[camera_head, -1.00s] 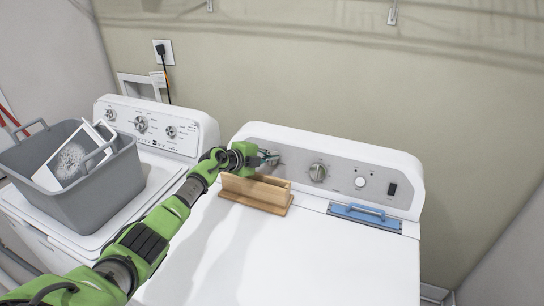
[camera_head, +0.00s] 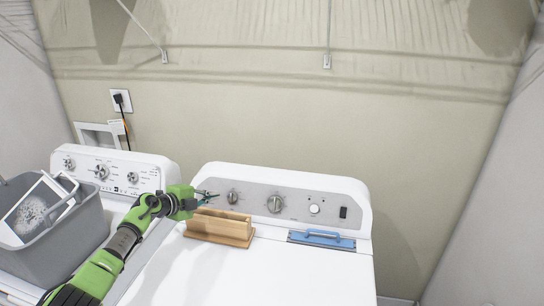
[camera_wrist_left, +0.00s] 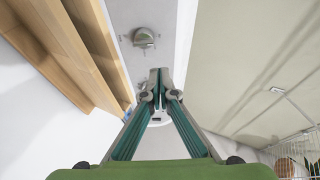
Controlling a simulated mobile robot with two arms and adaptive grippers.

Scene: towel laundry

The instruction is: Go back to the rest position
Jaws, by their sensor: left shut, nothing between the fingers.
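My left gripper (camera_head: 207,197) is shut and empty. It is in front of the left end of the control panel (camera_head: 293,205) of the right-hand machine, just above and behind a wooden holder (camera_head: 221,226). In the left wrist view its fingertips (camera_wrist_left: 160,72) meet, with a panel knob (camera_wrist_left: 144,38) beyond them and the wooden holder (camera_wrist_left: 75,50) at the left. The green arm comes in from the lower left. My right gripper is in neither view.
A grey basket (camera_head: 75,236) with a framed picture (camera_head: 38,208) stands on the left machine (camera_head: 118,205). A blue-handled tool (camera_head: 322,238) lies on the right machine (camera_head: 270,275), whose front top is clear. A wire rack (camera_wrist_left: 297,155) shows in the wrist view.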

